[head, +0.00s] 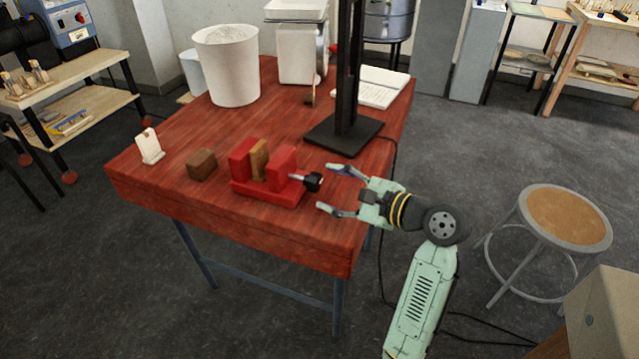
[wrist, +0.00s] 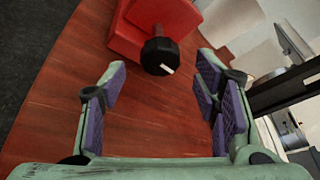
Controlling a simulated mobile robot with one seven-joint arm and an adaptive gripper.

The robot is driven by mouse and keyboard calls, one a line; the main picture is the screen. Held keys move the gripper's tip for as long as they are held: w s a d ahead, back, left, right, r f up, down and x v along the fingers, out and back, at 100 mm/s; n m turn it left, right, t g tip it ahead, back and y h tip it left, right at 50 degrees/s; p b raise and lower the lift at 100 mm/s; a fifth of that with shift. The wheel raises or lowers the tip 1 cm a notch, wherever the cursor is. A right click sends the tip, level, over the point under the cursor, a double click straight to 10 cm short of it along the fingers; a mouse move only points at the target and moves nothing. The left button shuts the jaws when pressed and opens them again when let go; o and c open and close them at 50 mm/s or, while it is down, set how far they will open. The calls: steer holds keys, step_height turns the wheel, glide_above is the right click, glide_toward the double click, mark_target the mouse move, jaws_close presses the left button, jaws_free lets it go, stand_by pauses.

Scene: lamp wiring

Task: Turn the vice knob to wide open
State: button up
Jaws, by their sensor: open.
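The red vice (head: 268,190) sits near the front edge of the red wooden table (head: 330,235). A brown wooden piece (head: 259,160) stands between its two red jaws. Its black knob (head: 313,182) sticks out to the right on a short metal shaft. In the wrist view the knob (wrist: 160,56) is ahead of the fingertips, with a white mark on its face, and the vice body (wrist: 155,15) is behind it. My pale green gripper (head: 328,188) is open and empty, just right of the knob. Its purple-padded fingers (wrist: 160,75) are spread to either side, apart from the knob.
A black stand (head: 345,135) rises close behind my gripper, its cable running over the table's right edge. A wooden block (head: 202,165) and a small white holder (head: 150,146) lie left of the vice. A white bucket (head: 228,66) stands at the back. A stool (head: 565,215) is at right.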

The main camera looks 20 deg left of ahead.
mark_target(320, 182)
steer(key=v, duration=0.7)
steer(key=w+m+g+y, duration=0.1)
steer(key=w+f+m+g+y, duration=0.1)
steer(key=m+g, duration=0.1)
steer(key=w+f+m+g, duration=0.1)
steer(key=m, duration=0.1)
steer(key=shift+w+f+y, duration=0.2)
steer(key=shift+w+y, duration=0.15)
steer(key=shift+y, duration=0.05)
steer(key=shift+w+f+m+g+y, duration=0.1)
steer(key=shift+w+m+g+y, duration=0.25)
steer(key=shift+m+g, duration=0.5)
steer(key=a+p, duration=0.2)
steer(key=a, duration=0.8)
steer(key=shift+s+a+p, duration=0.2)
steer(key=shift+a+p, duration=0.15)
steer(key=shift+p, duration=0.05)
steer(key=c, duration=1.1)
steer(key=shift+c, duration=0.2)
